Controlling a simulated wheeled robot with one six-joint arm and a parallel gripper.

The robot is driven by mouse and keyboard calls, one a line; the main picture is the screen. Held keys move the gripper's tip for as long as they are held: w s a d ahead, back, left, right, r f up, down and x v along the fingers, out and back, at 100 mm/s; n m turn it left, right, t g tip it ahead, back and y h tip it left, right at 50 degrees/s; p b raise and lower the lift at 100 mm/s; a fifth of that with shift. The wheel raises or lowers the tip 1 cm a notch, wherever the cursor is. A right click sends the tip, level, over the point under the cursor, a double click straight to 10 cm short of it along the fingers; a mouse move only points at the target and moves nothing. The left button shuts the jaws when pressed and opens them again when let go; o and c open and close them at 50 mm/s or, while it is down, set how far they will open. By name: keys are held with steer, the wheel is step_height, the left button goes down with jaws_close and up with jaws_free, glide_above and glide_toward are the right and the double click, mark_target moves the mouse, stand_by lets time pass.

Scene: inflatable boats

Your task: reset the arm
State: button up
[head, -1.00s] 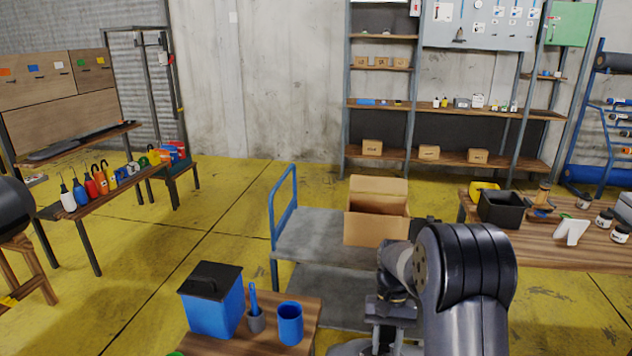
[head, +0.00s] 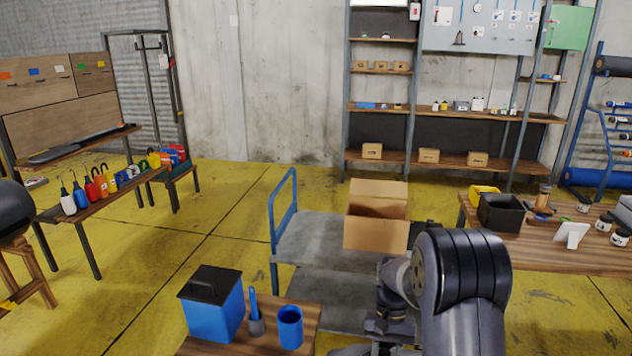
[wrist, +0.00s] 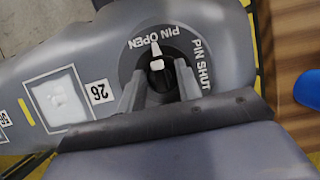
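My arm reaches down at the lower right of the head view; the gripper's fingertips are hidden there. In the wrist view my gripper (wrist: 160,82) has its two fingers apart, with a gap between them. Just beyond the fingertips is a round dark valve dial (wrist: 127,68) lettered PIN OPEN and PIN SHUT. Its white pointer (wrist: 157,52) points toward the PIN OPEN lettering. The dial sits on a grey inflatable surface (wrist: 90,55) with a 26 label. I cannot tell whether the fingers touch the dial; nothing appears held.
A grey cart (head: 315,238) bears an open cardboard box (head: 375,235) beyond my arm. A small table in front holds a blue lidded bin (head: 214,312) and a blue cup (head: 290,327). A wooden bench (head: 540,252) stands at right. Yellow floor (head: 170,260) is open at left.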

steer(key=m+y, duration=0.1)
steer(key=m, duration=0.2)
steer(key=m+t+y, duration=0.1)
steer(key=m, duration=0.2)
steer(key=shift+w+d+r, duration=0.1)
steer(key=shift+d, duration=0.05)
steer(key=m+t+y+b, duration=0.1)
steer(key=m, duration=0.3)
steer(key=shift+r+t, duration=0.1)
steer(key=shift+t, duration=0.2)
